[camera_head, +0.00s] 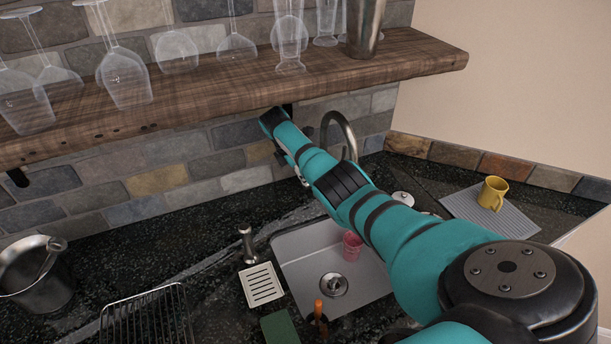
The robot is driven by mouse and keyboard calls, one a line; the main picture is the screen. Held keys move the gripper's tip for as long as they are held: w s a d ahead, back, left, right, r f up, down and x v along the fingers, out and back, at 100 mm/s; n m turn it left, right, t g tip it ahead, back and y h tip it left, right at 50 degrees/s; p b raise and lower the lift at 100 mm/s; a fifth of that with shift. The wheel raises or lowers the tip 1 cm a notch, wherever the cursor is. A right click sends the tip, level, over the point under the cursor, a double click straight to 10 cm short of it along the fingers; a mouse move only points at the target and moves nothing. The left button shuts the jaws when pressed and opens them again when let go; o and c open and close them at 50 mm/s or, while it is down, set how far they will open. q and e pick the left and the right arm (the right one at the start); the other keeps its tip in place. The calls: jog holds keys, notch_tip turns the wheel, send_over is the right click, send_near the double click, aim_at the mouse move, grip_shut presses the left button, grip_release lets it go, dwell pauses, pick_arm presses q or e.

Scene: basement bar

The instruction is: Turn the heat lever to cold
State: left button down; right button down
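A curved metal faucet (346,128) stands behind the sink (300,248) near the back wall. Its base and any heat lever are hidden behind my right arm, so I cannot tell how the lever is set. My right arm comes in from the lower right, crosses above the sink's right side and reaches to the left of the faucet, under the shelf. Only a small grey and dark part of its far end shows below the arm; its fingers cannot be made out. My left gripper is not in view.
A wooden shelf (420,55) with several glasses and a metal shaker (364,28) hangs above. A pink cup (352,246) is in the sink. A slotted white dish (262,286), wire rack (150,318) and metal bucket (36,278) are left; a yellow mug (492,193) is right.

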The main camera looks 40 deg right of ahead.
jog(key=shift+s+f, duration=0.2)
jog(key=shift+f, duration=0.1)
jog(key=c, duration=1.4)
grip_release()
jog(key=shift+w, duration=0.1)
jog(key=shift+c, duration=0.2)
jog(key=shift+w+d, duration=0.1)
jog(key=shift+d, duration=0.05)
jog(key=shift+w+a+r, duration=0.1)
jog(key=shift+a+r, duration=0.1)
jog(key=shift+r, duration=0.2)
jog(key=w+a+r, duration=0.1)
jog(key=w+a, duration=0.3)
jog(key=a, duration=0.8)
jog(key=shift+w+r, duration=0.15)
jog(key=shift+r, duration=0.25)
jog(key=shift+d, duration=0.1)
